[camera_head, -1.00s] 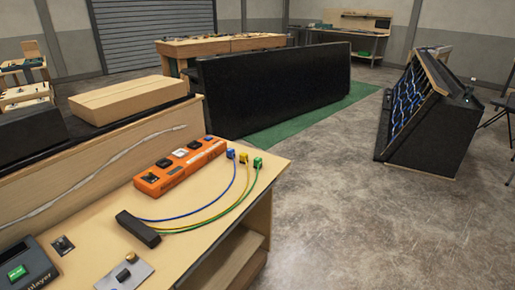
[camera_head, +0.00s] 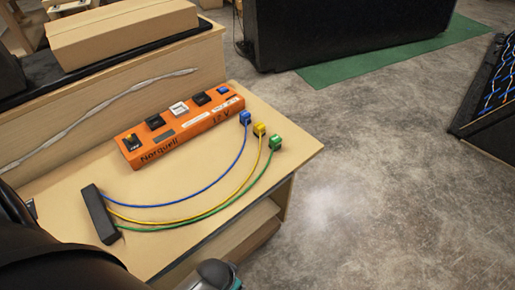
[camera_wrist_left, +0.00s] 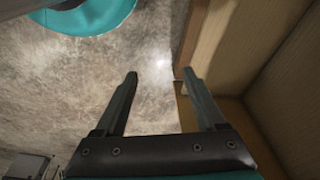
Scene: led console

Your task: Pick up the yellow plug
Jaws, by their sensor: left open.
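The yellow plug (camera_head: 259,129) sits upright near the far right end of the wooden bench top (camera_head: 290,158), between the blue plug (camera_head: 245,118) and the green plug (camera_head: 275,143). Its yellow cable runs left to a black cable block (camera_head: 100,214). In the left wrist view my left gripper (camera_wrist_left: 160,76) is open and empty, pointing past the bench's wooden side panel toward the concrete floor. No plug shows between its fingers. In the head view my dark arm covers the lower left corner; its fingertips are not visible there. My right gripper is not seen.
An orange power strip (camera_head: 182,125) marked "Norquell" lies behind the cables, with switches on top. A cardboard box (camera_head: 120,35) rests on the raised ledge behind. Open shelves (camera_head: 240,240) sit under the bench's right end. Open floor lies to the right.

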